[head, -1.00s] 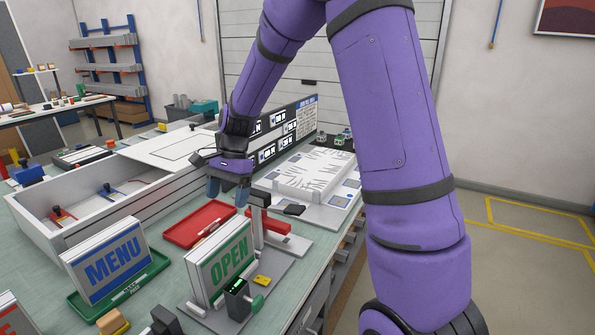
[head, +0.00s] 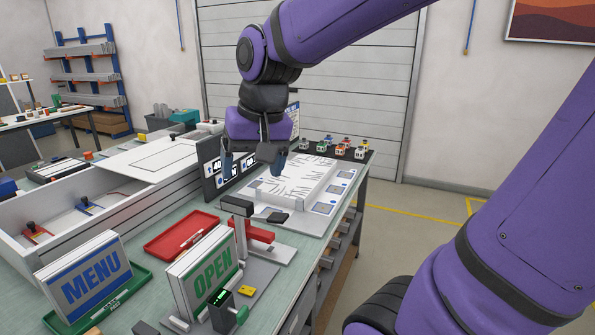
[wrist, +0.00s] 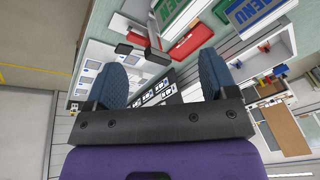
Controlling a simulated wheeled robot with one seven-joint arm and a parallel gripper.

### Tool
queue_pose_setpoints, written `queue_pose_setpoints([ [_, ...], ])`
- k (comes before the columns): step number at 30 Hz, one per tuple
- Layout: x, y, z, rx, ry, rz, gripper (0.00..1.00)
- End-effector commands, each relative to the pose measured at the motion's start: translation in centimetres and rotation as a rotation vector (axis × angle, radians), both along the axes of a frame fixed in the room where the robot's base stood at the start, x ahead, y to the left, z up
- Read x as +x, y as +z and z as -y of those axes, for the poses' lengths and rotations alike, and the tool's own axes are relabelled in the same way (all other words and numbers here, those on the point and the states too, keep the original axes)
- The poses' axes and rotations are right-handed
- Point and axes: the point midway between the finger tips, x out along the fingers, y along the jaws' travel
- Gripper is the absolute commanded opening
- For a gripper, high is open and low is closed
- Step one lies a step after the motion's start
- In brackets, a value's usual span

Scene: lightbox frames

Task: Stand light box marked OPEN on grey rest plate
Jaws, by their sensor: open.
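The light box marked OPEN (head: 206,268) is white with green letters. It stands upright on a grey metal fixture at the front of the bench, and it also shows at the top of the wrist view (wrist: 178,12). My gripper (head: 254,165) is open and empty, high over the bench beyond the box. Its blue fingers are spread apart in the wrist view (wrist: 161,82). I cannot tell for sure which surface is the grey rest plate.
The MENU light box (head: 84,278) stands in a green tray (head: 135,284) at left. A red tray (head: 181,235) lies behind the OPEN box. A grey post with a dark arm (head: 240,207) rises beside it. A white patterned panel (head: 290,185) lies farther back.

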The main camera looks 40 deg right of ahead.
Motion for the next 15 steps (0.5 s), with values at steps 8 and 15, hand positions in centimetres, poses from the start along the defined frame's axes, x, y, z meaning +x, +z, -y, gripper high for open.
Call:
queue_pose_setpoints([
  [8,-5.9,1.4,0.7,-0.101,0.178,0.13,0.79],
  [15,-9.0,1.5,1.3,-0.165,0.281,0.198,0.79],
])
